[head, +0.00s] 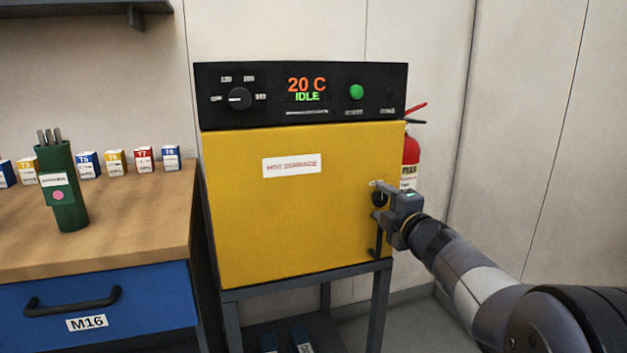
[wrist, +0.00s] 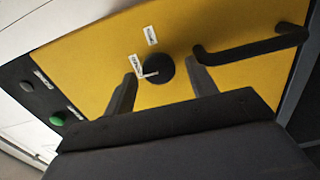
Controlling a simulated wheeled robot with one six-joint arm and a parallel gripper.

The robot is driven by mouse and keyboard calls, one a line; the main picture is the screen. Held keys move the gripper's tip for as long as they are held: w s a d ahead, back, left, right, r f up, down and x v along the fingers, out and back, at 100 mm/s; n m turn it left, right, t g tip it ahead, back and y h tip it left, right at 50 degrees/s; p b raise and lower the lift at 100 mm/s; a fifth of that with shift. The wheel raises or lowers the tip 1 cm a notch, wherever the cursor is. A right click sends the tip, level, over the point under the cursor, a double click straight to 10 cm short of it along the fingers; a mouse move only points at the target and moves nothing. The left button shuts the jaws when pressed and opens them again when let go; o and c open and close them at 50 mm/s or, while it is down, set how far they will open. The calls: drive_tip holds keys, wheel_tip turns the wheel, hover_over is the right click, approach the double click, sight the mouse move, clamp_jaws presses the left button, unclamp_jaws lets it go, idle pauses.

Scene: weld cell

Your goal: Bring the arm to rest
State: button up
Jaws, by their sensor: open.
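My gripper (head: 381,203) is at the right side of the yellow oven door, in front of a round black knob (head: 378,198). In the wrist view my gripper (wrist: 162,82) has its two fingers apart, one on either side of the black knob (wrist: 159,69). A gap shows between the knob and each finger; I cannot tell how deep the fingers reach. My arm (head: 470,275) comes in from the lower right.
The yellow oven (head: 290,215) stands on a dark frame, its door closed, its panel (head: 305,92) reading 20 C IDLE. A black door handle (wrist: 250,46) is close to my gripper. A wooden bench (head: 140,215) with a green canister (head: 62,190) stands left. A red extinguisher (head: 410,150) is behind.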

drive_tip(key=p+v, duration=0.2)
drive_tip(key=v, duration=0.9)
drive_tip(key=b+x, duration=0.1)
drive_tip(key=x, duration=1)
drive_tip(key=shift+w+r+b, duration=0.1)
drive_tip(key=shift+w+b, duration=0.05)
drive_tip(key=shift+b, duration=0.25)
drive_tip(key=shift+r+m+p, duration=0.2)
drive_tip(key=shift+m+p, duration=0.85)
drive_tip(key=shift+m, duration=0.15)
drive_tip(key=m+p, duration=0.5)
drive_tip(key=m, duration=0.1)
drive_tip(key=shift+m, duration=0.4)
drive_tip(key=m+p, duration=0.3)
drive_tip(key=shift+d+r+m, duration=0.1)
drive_tip(key=shift+m, duration=0.3)
drive_tip(key=m+p, duration=0.4)
drive_tip(key=shift+d, duration=0.1)
drive_tip(key=shift+s+d+m, duration=0.1)
drive_tip(key=shift+s+m, duration=0.15)
drive_tip(key=shift+m, duration=0.25)
drive_tip(key=shift+v, duration=1.4)
